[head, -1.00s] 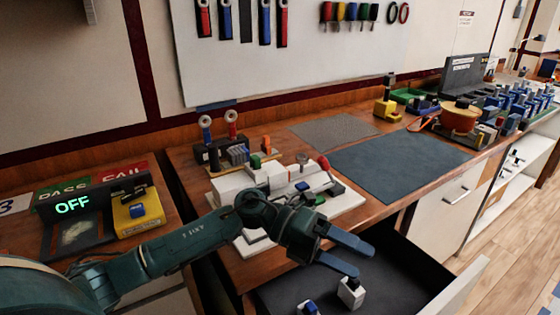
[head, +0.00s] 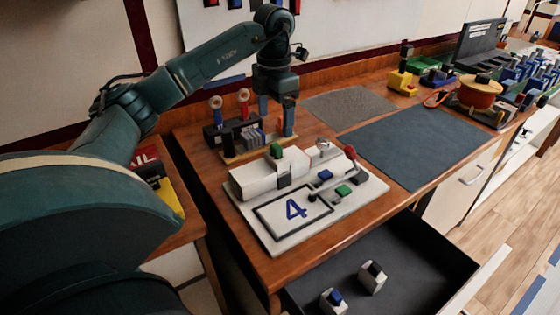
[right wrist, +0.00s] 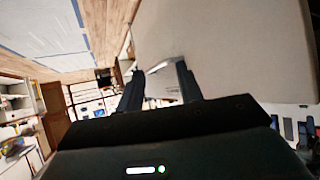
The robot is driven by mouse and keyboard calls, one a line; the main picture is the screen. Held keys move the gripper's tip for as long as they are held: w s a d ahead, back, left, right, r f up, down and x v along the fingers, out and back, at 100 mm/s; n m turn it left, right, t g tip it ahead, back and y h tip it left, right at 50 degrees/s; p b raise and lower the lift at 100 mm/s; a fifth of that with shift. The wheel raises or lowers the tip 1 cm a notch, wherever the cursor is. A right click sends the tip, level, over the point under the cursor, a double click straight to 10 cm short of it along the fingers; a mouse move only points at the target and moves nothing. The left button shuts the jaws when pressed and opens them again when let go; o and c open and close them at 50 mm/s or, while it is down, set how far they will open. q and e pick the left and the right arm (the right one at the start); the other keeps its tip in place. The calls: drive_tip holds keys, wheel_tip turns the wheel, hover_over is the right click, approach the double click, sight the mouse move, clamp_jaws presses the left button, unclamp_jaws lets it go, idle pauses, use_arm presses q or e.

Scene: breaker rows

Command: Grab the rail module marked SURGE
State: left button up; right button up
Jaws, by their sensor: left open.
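I cannot read a SURGE mark on any module. Two small white modules lie in the open drawer, one with a dark top (head: 372,278) and one with a blue top (head: 333,301). A white fixture board (head: 290,236) marked 4 sits on the bench, with a white rail block and small blue, green and red parts on it. My left gripper (head: 276,118) points down with its fingers apart, over or just behind the small rack (head: 240,143) at the back of the board. Nothing shows between its fingers. My right gripper (right wrist: 160,82) shows in its wrist view, fingers apart and empty, away from the bench modules.
The dark drawer (head: 425,255) stands open below the bench front. A blue-grey mat (head: 415,145) and a grey mat (head: 350,106) lie clear to the right. A yellow device (head: 402,82) and a copper-coloured spool (head: 480,93) stand further right.

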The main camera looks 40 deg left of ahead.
sight(276, 145)
use_arm(q)
wheel_tip(276, 145, down, 11)
drive_tip(key=shift+d+r+p, duration=0.1)
drive_tip(key=shift+p, duration=0.75)
drive_tip(key=shift+w, duration=0.1)
drive_tip(key=shift+c, duration=0.2)
drive_tip(key=c, duration=1.1)
